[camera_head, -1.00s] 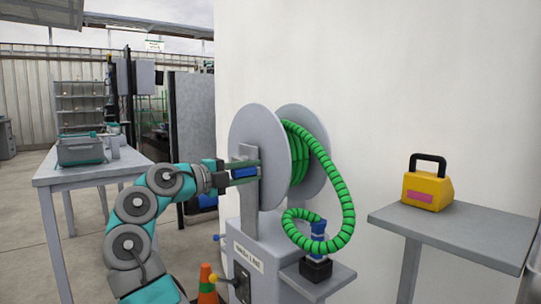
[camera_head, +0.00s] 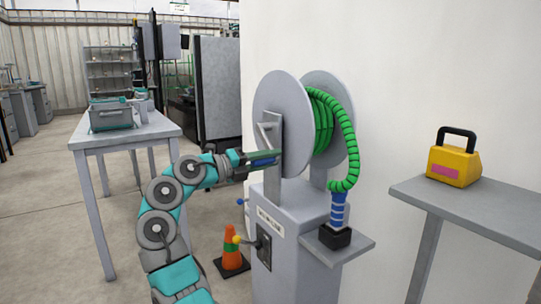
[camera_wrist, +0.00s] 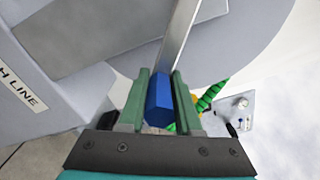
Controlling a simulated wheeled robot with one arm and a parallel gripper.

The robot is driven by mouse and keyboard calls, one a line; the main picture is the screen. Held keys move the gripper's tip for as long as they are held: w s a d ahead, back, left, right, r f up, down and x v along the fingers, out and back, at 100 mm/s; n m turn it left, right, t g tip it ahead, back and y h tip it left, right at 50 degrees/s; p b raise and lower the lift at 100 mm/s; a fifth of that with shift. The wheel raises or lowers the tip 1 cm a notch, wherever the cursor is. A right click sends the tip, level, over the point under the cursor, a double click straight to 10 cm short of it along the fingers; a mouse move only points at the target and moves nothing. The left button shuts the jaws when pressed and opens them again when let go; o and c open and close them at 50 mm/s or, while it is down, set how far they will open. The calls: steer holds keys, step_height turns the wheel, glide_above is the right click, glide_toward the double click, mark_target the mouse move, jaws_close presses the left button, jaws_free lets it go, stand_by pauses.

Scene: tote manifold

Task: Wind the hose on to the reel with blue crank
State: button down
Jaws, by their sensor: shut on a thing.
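The reel (camera_head: 290,98) has two grey discs on a grey pedestal, with green hose (camera_head: 324,125) coiled between them. A length of hose arcs over the right disc and hangs down to a blue-and-white banded end piece (camera_head: 338,212), which stands upright in a black block (camera_head: 335,238) on a side shelf. My gripper (camera_head: 268,158) is at the left disc, shut on the blue crank handle (camera_head: 262,162). In the wrist view, the green fingers (camera_wrist: 160,82) sit on both sides of the blue handle (camera_wrist: 158,102), and a silver crank arm (camera_wrist: 181,38) runs up from it.
A lever with a yellow knob (camera_head: 236,240) sticks out from the pedestal front. An orange and green cone (camera_head: 231,252) stands on the floor beside it. A yellow box with black handle (camera_head: 455,162) sits on a right-hand table (camera_head: 470,205). Another table (camera_head: 125,135) stands at left.

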mark_target(252, 163)
steer(key=shift+w+f, duration=0.1)
stand_by(0.3)
steer(key=c, duration=0.6)
jaws_free()
steer(key=shift+v, duration=3.9)
